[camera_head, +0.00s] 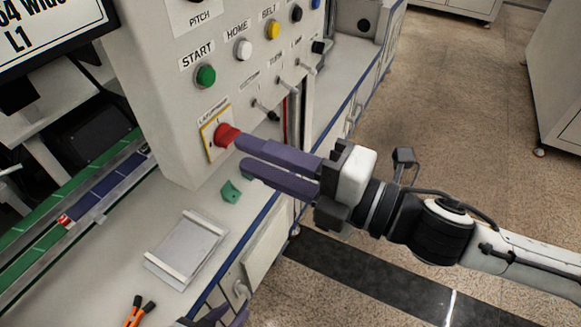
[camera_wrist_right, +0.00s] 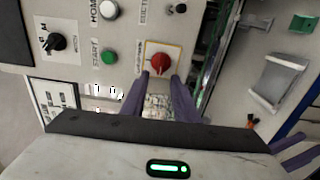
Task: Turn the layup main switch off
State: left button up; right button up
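The layup main switch is a red knob (camera_head: 226,134) on a yellow-edged plate (camera_head: 210,146), low on the light control panel. The knob also shows in the right wrist view (camera_wrist_right: 160,63). My right gripper (camera_head: 242,153) is open, its purple fingers pointing at the knob. In the right wrist view its fingertips (camera_wrist_right: 160,78) are apart, just below the knob at either side; I cannot tell whether they touch it. My left gripper (camera_head: 226,316) shows only in part at the bottom edge of the head view, its fingers apart and away from the switch.
A green START button (camera_head: 205,76), a white HOME button (camera_head: 243,49) and several toggles share the panel. A green clip-like part (camera_head: 231,192), a grey tray (camera_head: 187,249) and orange-handled tools (camera_head: 138,309) lie on the bench below. Open floor lies to the right.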

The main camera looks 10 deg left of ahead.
jog(key=v, duration=0.7)
jog(key=shift+b, duration=0.4)
jog(key=w+d+f+m+t+h, duration=0.3)
jog(key=d+f+m+h, duration=0.1)
jog(key=f+m, duration=0.65)
jog(key=w+d+f+m+t+h, duration=0.3)
jog(key=f+m+t+h, duration=0.15)
jog(key=f+m, duration=0.6)
jog(key=s+d+f+m+g+h, duration=0.2)
jog(key=s+d+f, duration=0.4)
jog(key=f, duration=0.4)
jog(key=s+d+f+m+g+h, duration=0.3)
jog(key=s+d+f+m, duration=0.3)
jog(key=f, duration=0.4)
jog(key=s+m+h, duration=0.1)
jog(key=s, duration=0.1)
jog(key=shift+s+d+f, duration=0.2)
jog(key=shift+s+f, duration=0.05)
jog(key=shift+s, duration=0.1)
